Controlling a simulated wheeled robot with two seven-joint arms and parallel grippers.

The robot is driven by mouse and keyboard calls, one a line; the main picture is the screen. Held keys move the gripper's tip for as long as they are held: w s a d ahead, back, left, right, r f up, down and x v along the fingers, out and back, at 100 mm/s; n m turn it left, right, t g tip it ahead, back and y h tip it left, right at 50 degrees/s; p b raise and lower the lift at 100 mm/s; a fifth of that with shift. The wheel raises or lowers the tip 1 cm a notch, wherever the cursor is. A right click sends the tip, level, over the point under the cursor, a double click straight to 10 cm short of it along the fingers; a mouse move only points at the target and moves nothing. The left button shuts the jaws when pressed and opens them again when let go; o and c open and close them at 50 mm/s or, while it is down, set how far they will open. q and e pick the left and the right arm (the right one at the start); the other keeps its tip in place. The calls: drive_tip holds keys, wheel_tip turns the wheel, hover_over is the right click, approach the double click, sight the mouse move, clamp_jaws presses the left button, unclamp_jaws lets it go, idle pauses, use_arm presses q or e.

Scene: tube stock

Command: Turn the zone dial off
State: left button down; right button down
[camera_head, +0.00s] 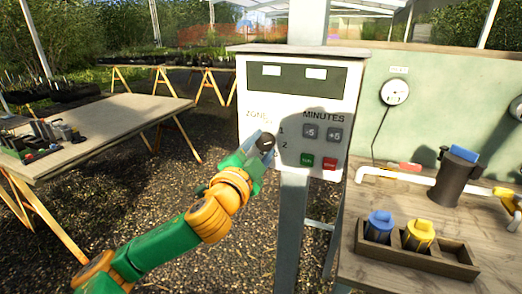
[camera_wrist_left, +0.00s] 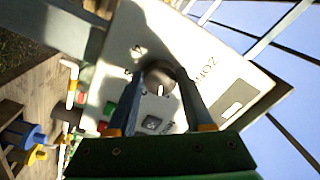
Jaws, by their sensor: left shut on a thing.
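The zone dial (camera_head: 267,141) is a dark round knob on the left part of the white control box (camera_head: 252,92), below the word ZONE. My left gripper (camera_head: 261,147) has its fingers on it. In the left wrist view the two fingers close on either side of the dial (camera_wrist_left: 158,76), which shows a pale mark on its lower face. Which setting the mark points at I cannot tell. The figures 1 and 2 stand to the dial's right in the head view. My right gripper is not in view.
Right of the dial are grey minute buttons (camera_head: 311,131), a green button (camera_head: 306,160) and a red button (camera_head: 330,163). A grey post (camera_head: 291,220) stands below the box. A bench at right holds a wooden tray (camera_head: 415,262) with blue and yellow fittings. A table (camera_head: 110,118) stands left.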

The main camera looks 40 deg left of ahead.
use_arm(q)
drive_tip(key=n, duration=0.3)
drive_tip(key=shift+d+f, duration=0.1)
drive_tip(key=shift+f, duration=0.1)
drive_tip(key=n, duration=0.3)
drive_tip(key=shift+y+p, duration=0.3)
drive_tip(key=n+p, duration=0.1)
drive_tip(key=n, duration=0.2)
drive_tip(key=shift+r+n+g, duration=0.15)
drive_tip(key=shift+n+g, duration=0.15)
drive_tip(key=shift+g, duration=0.1)
drive_tip(key=shift+d+n+y+p, duration=0.1)
drive_tip(key=shift+n+y+p, duration=0.2)
drive_tip(key=shift+n+p, duration=1.1)
drive_tip(key=shift+n+b, duration=0.45)
drive_tip(key=shift+n, duration=0.25)
drive_tip(key=shift+c, duration=1.4)
unclamp_jaws()
